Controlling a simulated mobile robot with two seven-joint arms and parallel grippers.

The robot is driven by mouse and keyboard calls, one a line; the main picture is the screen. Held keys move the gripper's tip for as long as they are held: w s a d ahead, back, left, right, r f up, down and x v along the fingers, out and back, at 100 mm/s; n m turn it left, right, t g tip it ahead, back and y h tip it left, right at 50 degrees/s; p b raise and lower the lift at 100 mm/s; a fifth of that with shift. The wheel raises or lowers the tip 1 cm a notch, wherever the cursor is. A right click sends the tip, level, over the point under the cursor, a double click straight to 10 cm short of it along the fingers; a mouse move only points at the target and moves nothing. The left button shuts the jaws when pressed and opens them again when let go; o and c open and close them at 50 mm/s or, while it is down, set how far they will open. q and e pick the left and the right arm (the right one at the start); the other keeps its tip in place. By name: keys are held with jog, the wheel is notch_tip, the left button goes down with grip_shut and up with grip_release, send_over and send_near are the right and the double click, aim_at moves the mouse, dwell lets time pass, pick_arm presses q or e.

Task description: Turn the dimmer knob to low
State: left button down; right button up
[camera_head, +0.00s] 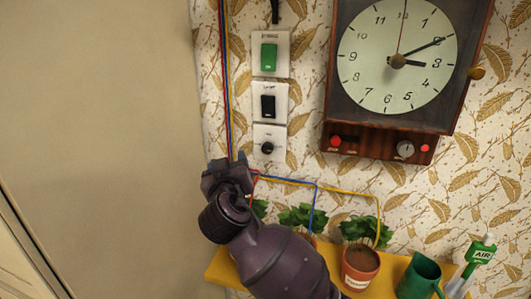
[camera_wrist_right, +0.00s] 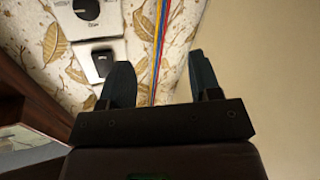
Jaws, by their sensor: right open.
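The dimmer knob (camera_head: 267,148) is a small round black knob on the lowest of three white wall plates in the head view. In the right wrist view the knob (camera_wrist_right: 86,9) shows at the top left, with its plate cut by the frame edge. My right gripper (camera_head: 226,172) is just left of and below the knob in the head view, apart from it. In the right wrist view its two dark fingers (camera_wrist_right: 160,75) are spread with nothing between them. The knob's exact setting is too small to read. My left gripper is not in view.
A green switch (camera_head: 268,57) and a black switch (camera_head: 268,105) sit above the knob. Coloured wires (camera_head: 227,80) run down the wall beside them. A wall clock (camera_head: 397,60) hangs at right. Potted plants (camera_head: 360,265) and a green mug (camera_head: 419,277) stand on a yellow shelf (camera_head: 218,268) below.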

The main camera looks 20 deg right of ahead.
aim_at(266, 149)
jog(key=s+d+f+m+g+h, duration=0.1)
jog(key=s+d+m+g+h, duration=0.2)
jog(key=d+m+h, duration=0.4)
jog(key=shift+m+y, duration=0.3)
jog(key=shift+y, duration=0.4)
jog(key=x, duration=0.3)
jog(key=a+x, duration=0.1)
jog(key=x, duration=0.2)
jog(key=w+x, duration=0.1)
jog(key=x, duration=0.3)
jog(key=shift+a, duration=0.4)
jog(key=shift+c, duration=0.3)
